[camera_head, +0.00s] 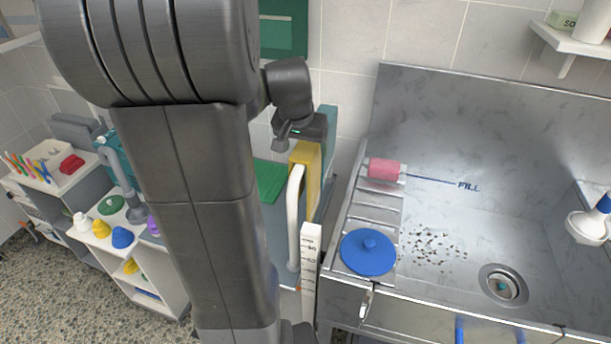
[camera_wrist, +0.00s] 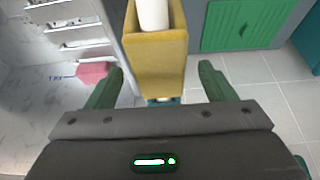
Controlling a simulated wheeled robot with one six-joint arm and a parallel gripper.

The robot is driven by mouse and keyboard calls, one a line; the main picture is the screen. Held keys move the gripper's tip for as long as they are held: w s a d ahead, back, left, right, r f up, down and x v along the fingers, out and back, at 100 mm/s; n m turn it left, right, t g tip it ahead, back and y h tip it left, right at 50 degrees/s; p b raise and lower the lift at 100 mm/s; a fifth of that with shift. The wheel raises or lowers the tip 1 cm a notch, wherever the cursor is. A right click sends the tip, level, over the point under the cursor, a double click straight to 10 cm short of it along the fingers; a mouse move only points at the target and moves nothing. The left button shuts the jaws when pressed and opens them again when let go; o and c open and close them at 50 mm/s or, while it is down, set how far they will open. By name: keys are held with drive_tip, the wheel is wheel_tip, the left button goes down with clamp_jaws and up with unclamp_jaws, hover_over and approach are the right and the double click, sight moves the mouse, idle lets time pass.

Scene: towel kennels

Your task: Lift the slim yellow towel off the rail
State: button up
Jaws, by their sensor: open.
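The slim yellow towel (camera_head: 313,180) hangs over the white rail (camera_head: 293,215) left of the steel sink. In the wrist view the towel (camera_wrist: 157,65) runs between my two green fingers, with bare gaps on both sides, and the rail (camera_wrist: 152,14) shows at the top. My gripper (camera_wrist: 161,69) is open and empty, with one finger on each side of the towel in the picture. In the head view it is at the towel's upper end, and its fingertips are mostly hidden. I cannot tell how deep the fingers reach beside the towel.
A white marked post (camera_head: 309,262) stands close to the rail. A green panel (camera_wrist: 243,24) is beyond the towel. Shelves with small items stand left.

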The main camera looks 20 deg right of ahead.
drive_tip(key=x, duration=0.3)
drive_tip(key=shift+w+d+f, duration=0.15)
drive_tip(key=shift+f, duration=0.35)
drive_tip(key=shift+f, duration=0.25)
idle(0.4)
drive_tip(key=c, duration=1.4)
